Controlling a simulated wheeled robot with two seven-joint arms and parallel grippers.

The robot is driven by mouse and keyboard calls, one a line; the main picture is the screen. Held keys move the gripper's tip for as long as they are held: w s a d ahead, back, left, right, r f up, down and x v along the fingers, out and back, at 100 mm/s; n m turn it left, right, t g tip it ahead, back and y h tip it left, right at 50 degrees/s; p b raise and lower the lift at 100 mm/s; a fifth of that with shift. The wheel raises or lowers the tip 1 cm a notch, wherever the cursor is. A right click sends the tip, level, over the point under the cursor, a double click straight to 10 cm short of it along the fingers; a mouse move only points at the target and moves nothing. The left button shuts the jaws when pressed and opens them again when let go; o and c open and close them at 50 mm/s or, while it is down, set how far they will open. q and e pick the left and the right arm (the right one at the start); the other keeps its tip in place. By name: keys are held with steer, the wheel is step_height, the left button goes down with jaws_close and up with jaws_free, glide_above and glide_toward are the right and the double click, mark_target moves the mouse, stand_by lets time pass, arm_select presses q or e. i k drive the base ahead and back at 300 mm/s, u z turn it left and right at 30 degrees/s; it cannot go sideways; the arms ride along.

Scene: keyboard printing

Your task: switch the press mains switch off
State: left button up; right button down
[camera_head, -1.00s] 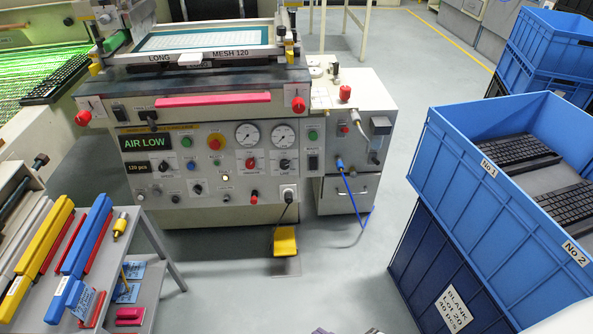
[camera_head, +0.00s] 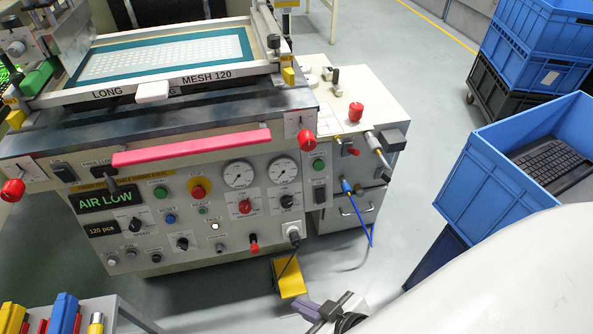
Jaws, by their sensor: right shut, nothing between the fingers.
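The press (camera_head: 150,230) stands at the left and middle, its grey front panel facing me. My right gripper (camera_head: 318,309) is at the bottom edge, shut and empty, in front of and apart from the panel. My left gripper is out of view.
A yellow foot pedal (camera_head: 289,279) and a blue hose (camera_head: 358,212) are at the press's lower right. Blue crates (camera_head: 480,165) stand at the right, partly hidden by my arm. A shelf with coloured squeegees (camera_head: 62,313) is at lower left. The display reads AIR LOW (camera_head: 106,199).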

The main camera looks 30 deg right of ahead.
mark_target(320, 195)
steer(key=i, duration=0.85)
steer(key=z, duration=1.3)
